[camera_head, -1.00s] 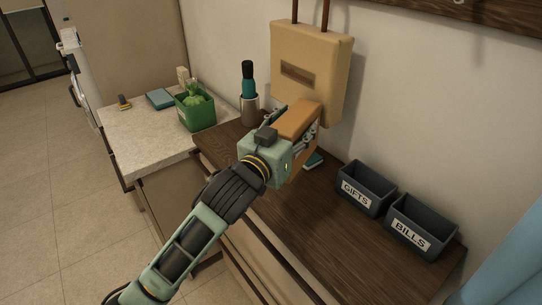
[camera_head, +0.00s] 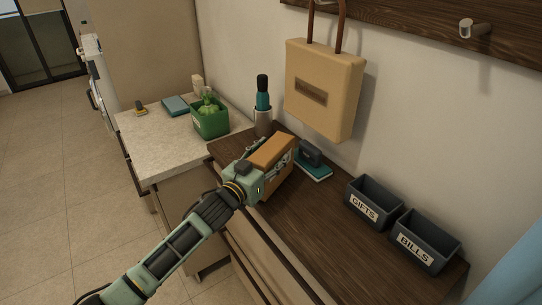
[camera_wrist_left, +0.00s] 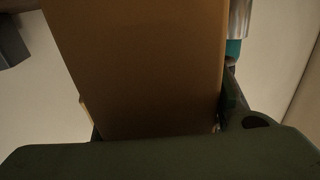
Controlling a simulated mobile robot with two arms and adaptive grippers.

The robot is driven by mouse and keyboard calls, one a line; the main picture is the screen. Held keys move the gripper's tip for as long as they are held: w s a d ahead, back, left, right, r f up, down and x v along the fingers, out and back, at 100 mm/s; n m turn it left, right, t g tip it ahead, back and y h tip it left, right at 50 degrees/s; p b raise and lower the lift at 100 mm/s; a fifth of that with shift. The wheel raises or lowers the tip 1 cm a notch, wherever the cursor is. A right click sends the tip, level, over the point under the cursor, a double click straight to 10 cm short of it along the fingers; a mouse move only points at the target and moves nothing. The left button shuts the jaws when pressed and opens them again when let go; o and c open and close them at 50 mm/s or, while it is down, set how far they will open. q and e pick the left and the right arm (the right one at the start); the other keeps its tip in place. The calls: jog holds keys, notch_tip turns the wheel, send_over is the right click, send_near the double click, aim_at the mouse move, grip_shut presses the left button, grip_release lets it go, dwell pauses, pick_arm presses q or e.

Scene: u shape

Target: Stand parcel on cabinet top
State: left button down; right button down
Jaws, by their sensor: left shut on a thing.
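The parcel (camera_head: 274,152) is an orange-brown box with a pale label side, at the left end of the dark wooden cabinet top (camera_head: 305,225). My left gripper (camera_head: 268,166) is shut on the parcel, which looks upright and at or just above the wood; I cannot tell whether it touches. In the left wrist view the parcel (camera_wrist_left: 140,65) fills the middle between the fingers. My right gripper is not in view.
A bottle in a holder (camera_head: 263,120) stands just behind the parcel. A dark object on a teal book (camera_head: 312,165) lies to its right. The GIFTS bin (camera_head: 373,200) and BILLS bin (camera_head: 425,239) stand further right. A bag (camera_head: 325,85) hangs above. A green box (camera_head: 210,120) stands on the pale counter.

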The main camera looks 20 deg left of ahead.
pick_arm(q)
jog(key=shift+f, duration=0.1)
jog(key=shift+f, duration=0.15)
jog(key=c, duration=0.7)
grip_release()
jog(key=shift+f, duration=0.15)
jog(key=shift+c, duration=0.2)
